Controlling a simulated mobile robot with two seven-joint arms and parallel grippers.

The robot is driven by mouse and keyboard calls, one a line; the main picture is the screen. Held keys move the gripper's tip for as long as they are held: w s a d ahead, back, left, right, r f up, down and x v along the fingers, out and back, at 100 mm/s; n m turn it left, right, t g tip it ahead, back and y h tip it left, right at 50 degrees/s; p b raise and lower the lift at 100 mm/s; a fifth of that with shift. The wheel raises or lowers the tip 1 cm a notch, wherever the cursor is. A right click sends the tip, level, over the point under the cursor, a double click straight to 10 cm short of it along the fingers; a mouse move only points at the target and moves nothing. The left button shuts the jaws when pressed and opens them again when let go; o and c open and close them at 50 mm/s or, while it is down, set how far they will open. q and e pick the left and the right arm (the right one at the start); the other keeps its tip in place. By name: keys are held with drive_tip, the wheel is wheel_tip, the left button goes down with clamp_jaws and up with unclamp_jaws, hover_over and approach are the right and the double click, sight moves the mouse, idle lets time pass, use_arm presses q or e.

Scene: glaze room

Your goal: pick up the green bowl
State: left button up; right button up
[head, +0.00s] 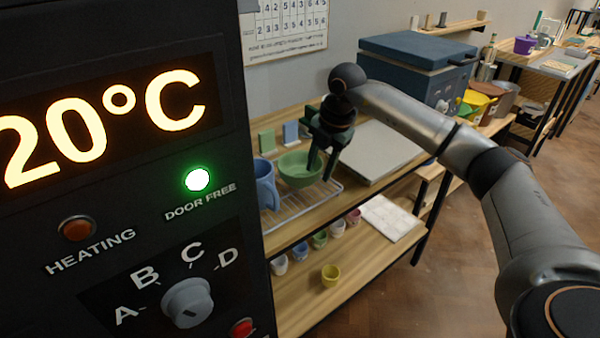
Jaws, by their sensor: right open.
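The green bowl (296,172) stands upright on a wire rack (297,213) on the upper wooden shelf. My right gripper (320,172) points down at the bowl's right side, with its jaws open. One finger overlaps the bowl's right part in the picture and the other is at or just past its right edge. I cannot tell whether the fingers straddle the rim or touch it. The gripper hides part of the bowl's right side. My left gripper is not in view.
A blue jug (266,186) stands close left of the bowl. Green (266,141) and blue (290,133) tiles stand behind. A pale board (375,150) lies to the right. A dark kiln panel (120,215) fills the left.

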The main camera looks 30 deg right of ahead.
drive_tip(key=shift+x, duration=1)
clamp_jaws()
drive_tip(key=shift+r, duration=0.1)
idle(0.6)
